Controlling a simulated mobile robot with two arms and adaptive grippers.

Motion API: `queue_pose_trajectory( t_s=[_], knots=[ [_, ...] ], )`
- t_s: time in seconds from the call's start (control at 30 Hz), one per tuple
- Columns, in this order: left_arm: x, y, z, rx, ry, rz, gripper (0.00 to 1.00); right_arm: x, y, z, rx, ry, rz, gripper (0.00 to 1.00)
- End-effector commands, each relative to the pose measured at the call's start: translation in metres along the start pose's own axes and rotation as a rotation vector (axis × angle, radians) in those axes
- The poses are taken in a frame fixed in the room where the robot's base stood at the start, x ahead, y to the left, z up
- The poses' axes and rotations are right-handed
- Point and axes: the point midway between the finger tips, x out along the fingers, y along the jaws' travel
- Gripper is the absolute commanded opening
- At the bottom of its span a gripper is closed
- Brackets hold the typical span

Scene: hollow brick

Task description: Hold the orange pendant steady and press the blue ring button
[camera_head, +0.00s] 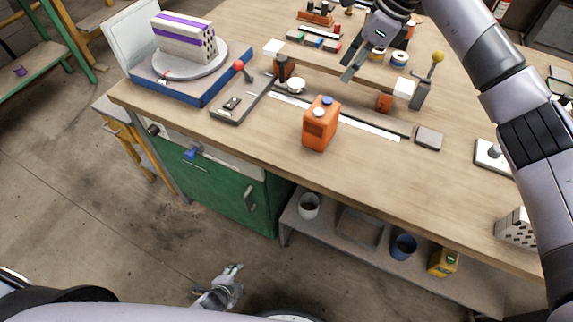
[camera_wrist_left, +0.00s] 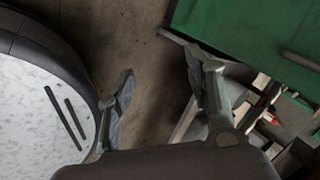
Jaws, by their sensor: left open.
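The orange pendant (camera_head: 319,134) is a small box standing upright on the workbench (camera_head: 210,126) near its front edge. Its top carries a blue button (camera_head: 327,100) and a whitish button (camera_head: 319,112); I cannot make out the ring clearly. My left gripper (camera_head: 236,270) is low in front of the bench, below the tabletop and well apart from the pendant. In the left wrist view the left gripper (camera_wrist_left: 160,64) is open with nothing between its fingers. My right gripper (camera_head: 347,75) hangs above the bench behind the pendant, apart from it; its finger gap is unclear.
A lever panel (camera_head: 237,103) with a red knob and a turntable (camera_head: 190,66) bearing a hollow brick lie left of the pendant. A rail with white-capped blocks lies behind it. A green cabinet (camera_head: 222,184) and a lower shelf (camera_head: 372,252) with cups are below the bench.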

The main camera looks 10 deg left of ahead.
Motion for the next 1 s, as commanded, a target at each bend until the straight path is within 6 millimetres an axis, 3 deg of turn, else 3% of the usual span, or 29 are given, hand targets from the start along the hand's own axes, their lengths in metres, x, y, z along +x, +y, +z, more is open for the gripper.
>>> queue_pose_trajectory(
  t_s=[0.03,0.1,0.27,0.4,0.5,0.6,0.8,1.0],
  knots=[
    [-0.004,-0.028,-0.017,0.128,0.032,-0.06,0.53,0.0,0.0,0.0,0.0,-0.001,0.0,0.33],
    [-0.013,-0.062,-0.04,0.315,0.062,-0.144,0.58,0.0,0.0,0.0,-0.001,-0.001,0.0,0.33],
    [-0.044,-0.135,-0.094,0.723,0.086,-0.353,0.69,0.0,0.0,0.0,0.0,-0.001,0.0,0.33],
    [-0.086,-0.192,-0.14,1.062,0.051,-0.553,0.78,0.0,0.0,0.001,-0.001,-0.001,0.0,0.33],
    [-0.122,-0.227,-0.172,1.288,-0.01,-0.7,0.78,0.0,0.0,0.001,-0.001,-0.001,0.0,0.33],
    [-0.162,-0.256,-0.2,1.492,-0.097,-0.843,0.78,0.0,0.0,0.0,-0.001,-0.001,0.0,0.33],
    [-0.229,-0.293,-0.238,1.772,-0.291,-1.056,0.78,0.0,0.0,0.0,-0.001,-0.001,0.0,0.33],
    [-0.261,-0.307,-0.253,1.884,-0.403,-1.143,0.78,0.0,0.0,0.0,-0.001,-0.001,0.0,0.33]
  ],
)
